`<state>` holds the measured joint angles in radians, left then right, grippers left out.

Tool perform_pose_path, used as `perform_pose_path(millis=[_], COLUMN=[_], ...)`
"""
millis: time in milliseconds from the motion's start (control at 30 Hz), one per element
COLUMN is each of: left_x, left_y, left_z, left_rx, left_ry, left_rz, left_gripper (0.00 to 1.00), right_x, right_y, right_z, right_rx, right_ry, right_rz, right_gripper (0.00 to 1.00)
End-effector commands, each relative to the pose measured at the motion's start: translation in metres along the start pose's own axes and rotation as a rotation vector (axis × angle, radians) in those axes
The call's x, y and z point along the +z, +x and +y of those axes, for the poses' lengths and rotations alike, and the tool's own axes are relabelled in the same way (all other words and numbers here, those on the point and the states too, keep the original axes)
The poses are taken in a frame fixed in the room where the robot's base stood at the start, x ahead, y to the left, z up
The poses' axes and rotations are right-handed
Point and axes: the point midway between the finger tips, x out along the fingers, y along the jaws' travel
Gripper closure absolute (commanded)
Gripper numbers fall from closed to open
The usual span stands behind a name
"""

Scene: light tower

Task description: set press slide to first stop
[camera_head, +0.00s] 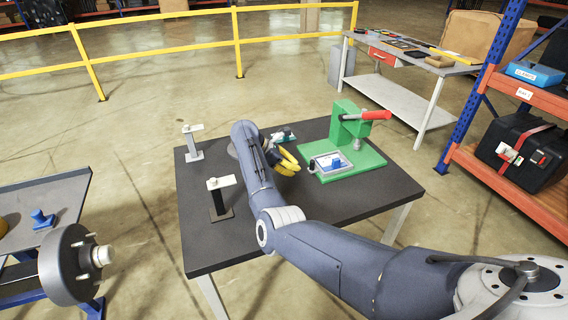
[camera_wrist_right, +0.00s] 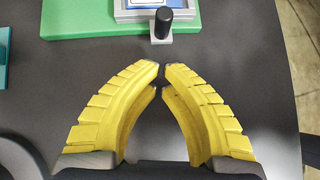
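A green press (camera_head: 348,130) with a red lever handle (camera_head: 375,115) stands on the dark table. Its slide, a light tray (camera_head: 328,165) with a blue piece in it, lies on the green base. In the right wrist view the near edge of the slide (camera_wrist_right: 125,14) is at the top, with a black upright knob (camera_wrist_right: 163,22) on a grey bracket. My right gripper (camera_head: 288,160) is left of the slide, its yellow fingers pointing toward it. In the right wrist view its fingertips (camera_wrist_right: 162,68) nearly meet, with nothing between them, just short of the knob. My left gripper is not in view.
Two small posts with white tops (camera_head: 192,140) (camera_head: 219,184) stand on the table's left side. A teal part (camera_head: 285,136) lies behind my right gripper. A grey hub (camera_head: 75,263) and a cart are at the lower left. The table's front right is clear.

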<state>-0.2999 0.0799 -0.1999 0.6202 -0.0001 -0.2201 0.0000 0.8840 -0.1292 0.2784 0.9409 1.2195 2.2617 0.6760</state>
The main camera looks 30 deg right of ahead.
Motion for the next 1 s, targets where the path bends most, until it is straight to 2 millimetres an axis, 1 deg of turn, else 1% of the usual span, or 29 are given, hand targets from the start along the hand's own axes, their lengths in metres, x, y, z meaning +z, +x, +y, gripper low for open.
perform_pose_path(millis=[33,200,300,833,933,1000], left_x=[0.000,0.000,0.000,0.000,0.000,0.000], left_y=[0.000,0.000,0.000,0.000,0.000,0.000], left_z=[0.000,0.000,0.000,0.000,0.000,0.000], left_rx=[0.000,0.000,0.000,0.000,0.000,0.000], left_ry=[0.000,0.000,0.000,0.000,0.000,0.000], left_rz=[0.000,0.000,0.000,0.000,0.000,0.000], left_gripper=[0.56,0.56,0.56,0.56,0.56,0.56], right_x=[0.007,0.018,0.022,0.026,0.038,0.051], right_y=[0.004,0.016,0.019,0.024,0.035,0.047], right_z=[0.001,0.000,0.001,0.001,0.003,0.006], right_rx=[0.001,0.001,0.001,0.001,-0.001,-0.002], right_ry=[0.006,0.003,0.003,0.003,0.005,0.006], right_rz=[-0.002,-0.001,-0.001,-0.001,0.000,-0.001], right_gripper=[1.00,1.00,1.00,1.00,1.00,1.00])
